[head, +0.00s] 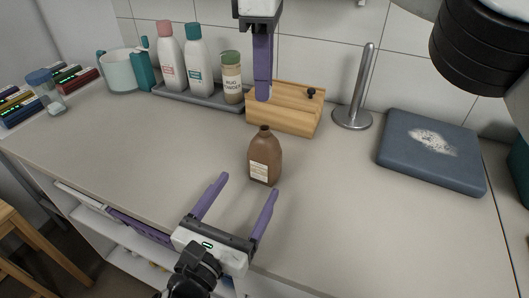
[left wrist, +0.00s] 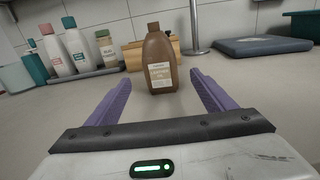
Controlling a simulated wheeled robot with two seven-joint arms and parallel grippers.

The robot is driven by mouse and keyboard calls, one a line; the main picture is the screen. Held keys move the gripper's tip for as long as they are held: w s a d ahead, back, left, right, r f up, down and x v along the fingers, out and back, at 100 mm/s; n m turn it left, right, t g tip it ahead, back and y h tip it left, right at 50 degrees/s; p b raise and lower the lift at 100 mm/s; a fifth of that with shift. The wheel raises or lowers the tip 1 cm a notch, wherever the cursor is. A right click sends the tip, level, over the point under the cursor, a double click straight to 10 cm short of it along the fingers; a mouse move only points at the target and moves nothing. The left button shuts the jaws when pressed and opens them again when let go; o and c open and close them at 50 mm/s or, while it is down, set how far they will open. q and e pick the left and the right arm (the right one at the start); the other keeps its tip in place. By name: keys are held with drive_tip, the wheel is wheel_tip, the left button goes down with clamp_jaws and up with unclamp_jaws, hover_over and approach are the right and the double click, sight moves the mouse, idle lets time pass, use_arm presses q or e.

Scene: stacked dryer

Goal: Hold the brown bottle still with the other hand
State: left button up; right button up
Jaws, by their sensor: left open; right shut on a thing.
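The brown bottle (head: 264,160) stands upright on the counter, its pale label facing my left gripper. My right gripper (head: 263,98) points down above and behind the bottle, in front of the wooden box. Its purple fingers are closed together on a thing that I cannot make out.
A wooden box (head: 275,119) stands behind the bottle. A grey tray (head: 190,99) with several bottles is at the back left. A metal upright stand (head: 352,122) and a blue-grey slab (head: 432,165) are to the right. The counter beside the bottle is clear.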

use_arm(q)
drive_tip(key=shift+s, duration=0.1)
use_arm(e)
drive_tip(key=shift+s, duration=0.15)
use_arm(q)
drive_tip(key=x, duration=1.2)
drive_tip(key=shift+c, duration=0.4)
drive_tip(key=c, duration=1.5)
use_arm(e)
hover_over(265, 128)
drive_tip(key=shift+f, duration=2.55)
